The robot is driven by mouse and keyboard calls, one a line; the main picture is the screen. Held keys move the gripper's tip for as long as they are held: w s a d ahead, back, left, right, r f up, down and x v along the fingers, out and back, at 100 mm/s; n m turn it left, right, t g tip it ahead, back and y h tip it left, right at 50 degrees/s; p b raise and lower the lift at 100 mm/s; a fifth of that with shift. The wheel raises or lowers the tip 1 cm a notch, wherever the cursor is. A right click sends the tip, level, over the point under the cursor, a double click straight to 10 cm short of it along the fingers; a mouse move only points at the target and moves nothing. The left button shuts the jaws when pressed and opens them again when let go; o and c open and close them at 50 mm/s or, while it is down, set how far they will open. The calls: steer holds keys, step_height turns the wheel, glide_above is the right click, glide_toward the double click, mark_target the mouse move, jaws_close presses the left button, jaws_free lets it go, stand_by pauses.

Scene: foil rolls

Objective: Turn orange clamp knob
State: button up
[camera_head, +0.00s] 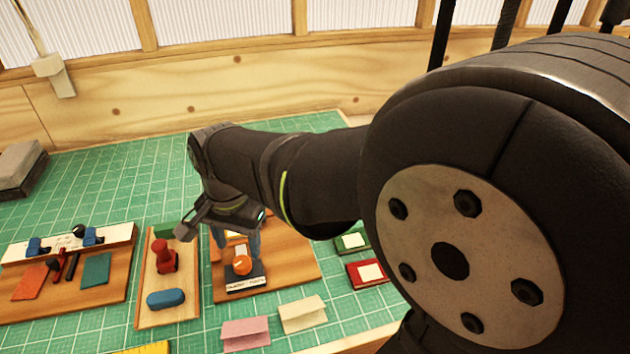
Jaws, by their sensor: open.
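The orange clamp knob (242,265) is a small round knob on a dark clamp base (247,281) with a label along its front. The base stands on a wooden board (292,262) at the middle of the mat. My gripper (215,228) hangs above and a little to the left of the clamp, pointing down, and is open. My arm reaches in from the right. The gripper and wrist hide the back of the clamp. I cannot tell whether any finger touches the clamp.
Left of the clamp, a narrow board carries a red handled tool (163,257) and a blue block (166,299). A larger board (97,292) holds more parts. Folded pink (246,332) and cream (303,314) cards lie in front. The green mat (110,178) is clear behind.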

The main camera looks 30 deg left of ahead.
mark_target(242, 262)
steer(key=shift+f, duration=2.6)
steer(key=c, duration=1)
